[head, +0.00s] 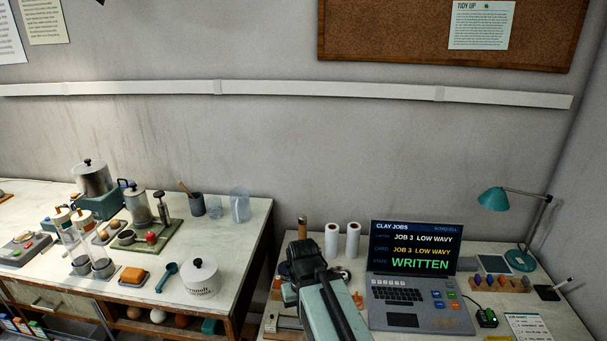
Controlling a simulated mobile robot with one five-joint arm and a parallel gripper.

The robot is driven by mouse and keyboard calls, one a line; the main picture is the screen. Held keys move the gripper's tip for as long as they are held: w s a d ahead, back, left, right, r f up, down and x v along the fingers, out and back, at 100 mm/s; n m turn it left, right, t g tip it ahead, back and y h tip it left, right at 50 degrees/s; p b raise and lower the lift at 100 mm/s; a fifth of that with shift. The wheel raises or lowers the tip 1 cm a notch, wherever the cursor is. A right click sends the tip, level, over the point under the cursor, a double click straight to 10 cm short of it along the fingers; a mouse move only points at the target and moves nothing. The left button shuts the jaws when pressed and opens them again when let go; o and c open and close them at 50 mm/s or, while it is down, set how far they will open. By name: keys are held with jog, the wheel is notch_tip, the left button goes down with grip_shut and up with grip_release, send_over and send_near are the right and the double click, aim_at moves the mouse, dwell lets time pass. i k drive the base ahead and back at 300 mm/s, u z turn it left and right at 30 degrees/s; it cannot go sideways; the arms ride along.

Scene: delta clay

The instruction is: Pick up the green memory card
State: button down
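A small black device (487,317) sits on the right-hand table, to the right of the laptop. A bright green patch shows on it; I cannot tell whether this is the green memory card or a light. A wooden rack (500,285) behind it holds several small coloured pieces, too small to tell apart. My arm rises at the front of the table, left of the laptop, with its dark end (305,262) well to the left of the device and rack. The fingertips cannot be made out, so I cannot see whether my gripper is open or holding anything.
The open laptop (416,295) reads "JOB 3 LOW WAVY" twice and "WRITTEN". Two white rolls (342,240) stand behind my arm. A teal lamp (492,199) stands at the back right, and a printed sheet (528,328) lies at the front right. A cluttered bench (245,235) is at left.

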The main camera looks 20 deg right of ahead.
aim_at(488, 314)
jog(key=z, duration=1.6)
jog(key=k, duration=0.2)
jog(key=u, duration=5.65)
jog(key=k, duration=0.55)
jog(key=z, duration=6)
